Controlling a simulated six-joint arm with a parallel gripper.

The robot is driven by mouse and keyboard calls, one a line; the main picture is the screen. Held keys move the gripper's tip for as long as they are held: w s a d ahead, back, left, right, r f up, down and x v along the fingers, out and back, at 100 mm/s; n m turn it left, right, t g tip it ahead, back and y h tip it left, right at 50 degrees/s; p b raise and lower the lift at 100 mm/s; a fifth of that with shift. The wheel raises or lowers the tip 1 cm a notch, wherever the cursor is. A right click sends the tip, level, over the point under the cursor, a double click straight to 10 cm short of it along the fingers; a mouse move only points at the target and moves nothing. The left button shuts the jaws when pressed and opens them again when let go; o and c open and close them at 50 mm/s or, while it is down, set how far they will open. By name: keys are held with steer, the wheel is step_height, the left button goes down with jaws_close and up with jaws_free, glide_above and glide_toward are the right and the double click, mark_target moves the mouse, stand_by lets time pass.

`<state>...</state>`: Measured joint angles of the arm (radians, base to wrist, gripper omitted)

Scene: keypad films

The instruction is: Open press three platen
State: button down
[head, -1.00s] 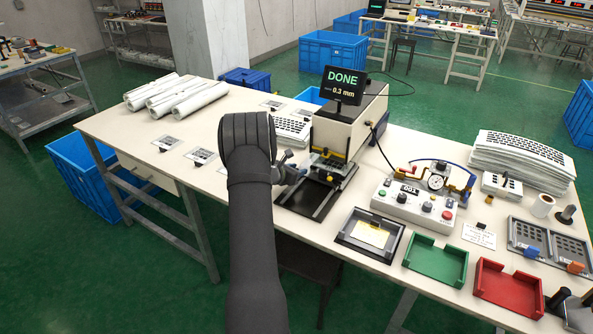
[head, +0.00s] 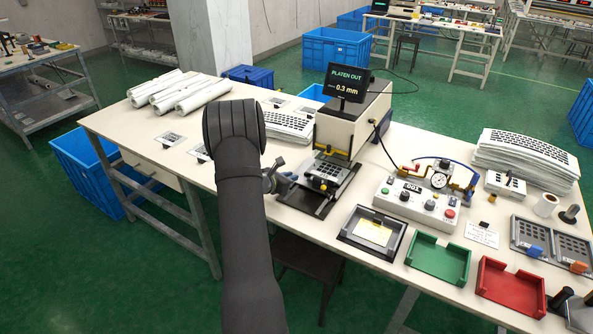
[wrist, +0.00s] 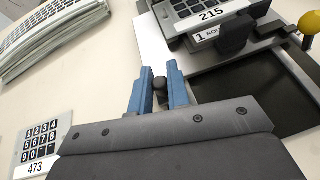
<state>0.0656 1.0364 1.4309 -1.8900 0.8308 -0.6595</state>
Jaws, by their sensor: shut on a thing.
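The press (head: 345,130) stands on the white bench in the head view, its screen (head: 346,84) reading "PLATEN OUT" and 0.3 mm. Its platen (head: 327,174) is slid out in front of the press body and carries a keypad. In the wrist view the keypad (wrist: 205,10) shows 215. My gripper (head: 288,181) is low at the left side of the platen. In the wrist view its blue fingers (wrist: 161,74) are shut on a small dark round knob (wrist: 160,84). How the knob joins the platen is hidden.
A control box with gauge (head: 418,198) stands right of the press. A black-framed tray (head: 372,232), a green tray (head: 438,259) and a red tray (head: 509,285) line the front edge. Keypad sheets (head: 525,155) are stacked at right. Paper rolls (head: 180,90) lie back left.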

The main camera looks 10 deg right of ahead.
steer(key=s+a, duration=0.6)
steer(key=shift+s+a, duration=0.2)
steer(key=c, duration=1.4)
jaws_free()
steer(key=v, duration=1.7)
steer(key=shift+s+a+r, duration=0.1)
steer(key=shift+a+r, duration=0.05)
steer(key=shift+a, duration=0.05)
steer(key=x, duration=1.7)
steer(key=shift+d, duration=0.25)
